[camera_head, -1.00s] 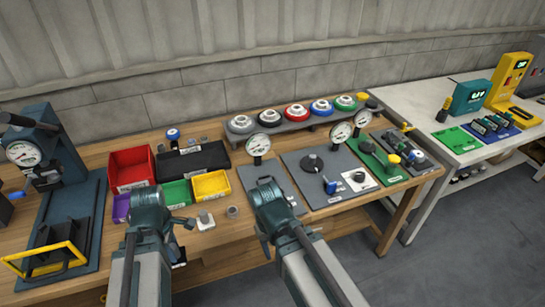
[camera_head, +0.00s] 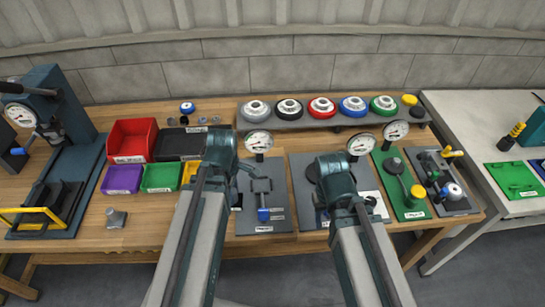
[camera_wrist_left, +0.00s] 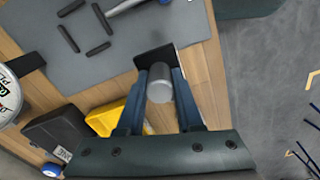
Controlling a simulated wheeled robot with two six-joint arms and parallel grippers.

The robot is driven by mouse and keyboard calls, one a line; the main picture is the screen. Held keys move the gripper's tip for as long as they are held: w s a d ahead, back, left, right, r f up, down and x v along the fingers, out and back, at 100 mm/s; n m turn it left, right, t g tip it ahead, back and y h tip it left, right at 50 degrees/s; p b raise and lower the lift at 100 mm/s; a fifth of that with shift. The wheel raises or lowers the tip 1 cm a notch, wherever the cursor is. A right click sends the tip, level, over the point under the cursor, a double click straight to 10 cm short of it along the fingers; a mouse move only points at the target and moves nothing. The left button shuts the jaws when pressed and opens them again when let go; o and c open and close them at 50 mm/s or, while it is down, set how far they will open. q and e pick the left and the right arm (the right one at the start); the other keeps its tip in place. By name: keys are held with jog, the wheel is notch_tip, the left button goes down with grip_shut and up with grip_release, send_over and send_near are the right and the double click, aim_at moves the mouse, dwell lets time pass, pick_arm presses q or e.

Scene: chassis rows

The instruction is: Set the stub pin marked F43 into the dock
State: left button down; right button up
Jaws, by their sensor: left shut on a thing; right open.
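A plain grey cylindrical pin (camera_wrist_left: 160,92) is between the fingers of my left gripper (camera_wrist_left: 158,85), which is shut on it. No F43 mark is readable on it. In the head view my left gripper's fingertips and the pin are hidden by its own arm, at the left edge of a grey plate (camera_head: 279,222) with a gauge and a blue-ended lever. My right gripper (camera_head: 340,190) is over the middle grey plate (camera_head: 298,175); its fingers are largely hidden. The plate labels are too small to read, so I cannot tell which fixture is the dock.
Red (camera_head: 132,139), purple (camera_head: 122,179) and green (camera_head: 160,176) bins stand left of my left arm. A small grey part (camera_head: 116,218) lies before them. Coloured round parts line a rack (camera_head: 330,121) at the back.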

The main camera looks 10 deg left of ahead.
pick_arm(q)
jog(key=w+d+r+p, duration=0.2)
jog(key=w+d, duration=0.4)
jog(key=w, duration=0.5)
jog(key=shift+r+p, duration=0.35)
jog(key=shift+r, duration=0.2)
jog(key=shift+d+f, duration=0.1)
jog(key=shift+f+b, duration=2.2)
jog(key=shift+b, duration=0.1)
jog(key=shift+f+b, duration=1.1)
jog(key=shift+b, duration=0.05)
jog(key=shift+c, duration=2.4)
grip_release()
